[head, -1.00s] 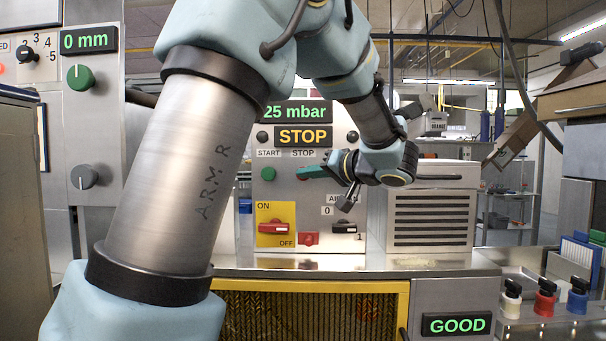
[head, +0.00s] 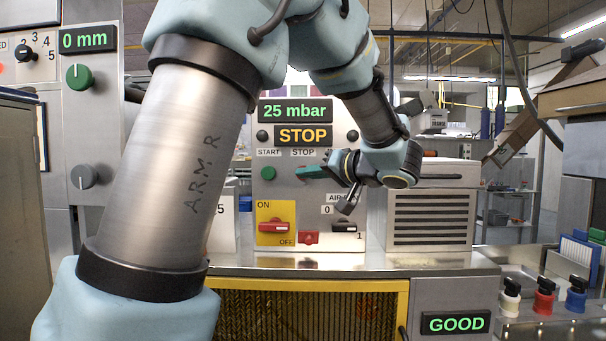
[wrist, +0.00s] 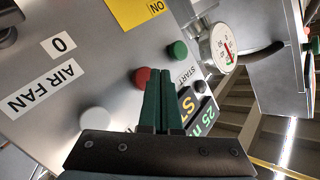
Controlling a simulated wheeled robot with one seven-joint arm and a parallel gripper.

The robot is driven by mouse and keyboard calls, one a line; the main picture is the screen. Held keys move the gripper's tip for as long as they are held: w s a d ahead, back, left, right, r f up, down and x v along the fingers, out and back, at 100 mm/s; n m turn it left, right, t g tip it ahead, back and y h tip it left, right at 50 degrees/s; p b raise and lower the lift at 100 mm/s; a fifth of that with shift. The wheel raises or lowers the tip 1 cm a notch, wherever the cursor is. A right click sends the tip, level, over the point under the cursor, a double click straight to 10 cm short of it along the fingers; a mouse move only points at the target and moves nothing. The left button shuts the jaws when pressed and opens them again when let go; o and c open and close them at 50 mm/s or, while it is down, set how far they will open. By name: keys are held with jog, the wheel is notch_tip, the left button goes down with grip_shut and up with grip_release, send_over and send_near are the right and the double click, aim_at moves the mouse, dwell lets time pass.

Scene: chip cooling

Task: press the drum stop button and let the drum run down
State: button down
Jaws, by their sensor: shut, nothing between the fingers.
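The control panel (head: 345,115) faces me, with a STOP display (head: 303,135) and a "25 mbar" display (head: 295,111). Below its STOP label, my gripper's green fingers (head: 305,172) hide the stop button in the head view. In the wrist view a red button (wrist: 142,77) shows right beside the closed fingertips (wrist: 160,71), partly covered by them. I cannot tell whether they touch it. The green start button (head: 268,173) is left of the fingers; it also shows in the wrist view (wrist: 177,50). The drum is not clearly identifiable.
A yellow ON/OFF plate with a red switch (head: 274,226) and a small red switch (head: 309,237) sit lower on the panel. A black air fan switch (head: 345,228) is at right. A vented metal box (head: 431,219) stands right of the panel. A round gauge (wrist: 220,47) juts out.

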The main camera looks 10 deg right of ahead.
jog(key=shift+s, duration=0.1)
jog(key=s, duration=0.2)
jog(key=s+a+p, duration=0.1)
jog(key=s, duration=0.1)
jog(key=shift+s, duration=0.35)
dwell(0.5)
